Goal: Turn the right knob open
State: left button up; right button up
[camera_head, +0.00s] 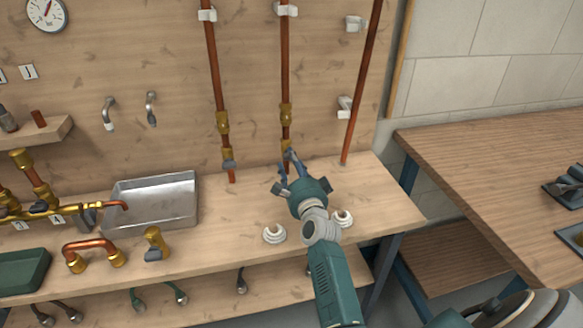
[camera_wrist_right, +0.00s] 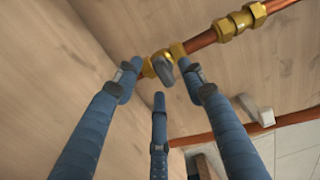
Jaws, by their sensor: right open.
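The right knob (camera_wrist_right: 166,72) is a small grey handle on a brass valve fitting (camera_wrist_right: 178,50) in the right wrist view. In the head view its valve (camera_head: 286,146) sits low on the middle copper pipe, and my gripper hides most of the knob. My right gripper (camera_head: 285,172) is open in front of this valve. In the right wrist view its blue fingers (camera_wrist_right: 160,84) are spread around the knob, with a gap to it at the sides. Whether any fingertip touches it, I cannot tell. My left gripper is in neither view.
A similar valve with a grey knob (camera_head: 229,164) is on the pipe to the left. Two white ring-shaped parts (camera_head: 274,234) lie on the workbench (camera_head: 225,235) near my right arm. A metal basin (camera_head: 150,200) stands left. A wooden table (camera_head: 500,165) is at right.

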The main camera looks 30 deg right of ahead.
jog(key=shift+w+d, duration=0.1)
jog(key=shift+w, duration=0.05)
jog(key=shift+c, duration=0.5)
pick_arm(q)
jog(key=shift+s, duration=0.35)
pick_arm(e)
grip_shut()
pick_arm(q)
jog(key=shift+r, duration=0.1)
pick_arm(e)
jog(key=shift+n, duration=0.3)
jog(key=n+p, duration=0.2)
jog(key=n, duration=0.1)
jog(key=shift+d+r+n, duration=0.1)
jog(key=shift+n, duration=0.2)
jog(key=n+p, duration=0.2)
jog(key=n, duration=0.2)
jog(key=shift+n, duration=0.3)
jog(key=n+p, duration=0.1)
jog(key=n, duration=0.3)
jog(key=shift+d+r+p, duration=0.1)
jog(key=shift+p, duration=0.25)
pick_arm(q)
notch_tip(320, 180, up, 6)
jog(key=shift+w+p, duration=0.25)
jog(key=shift+p, duration=0.2)
pick_arm(e)
jog(key=n, duration=0.5)
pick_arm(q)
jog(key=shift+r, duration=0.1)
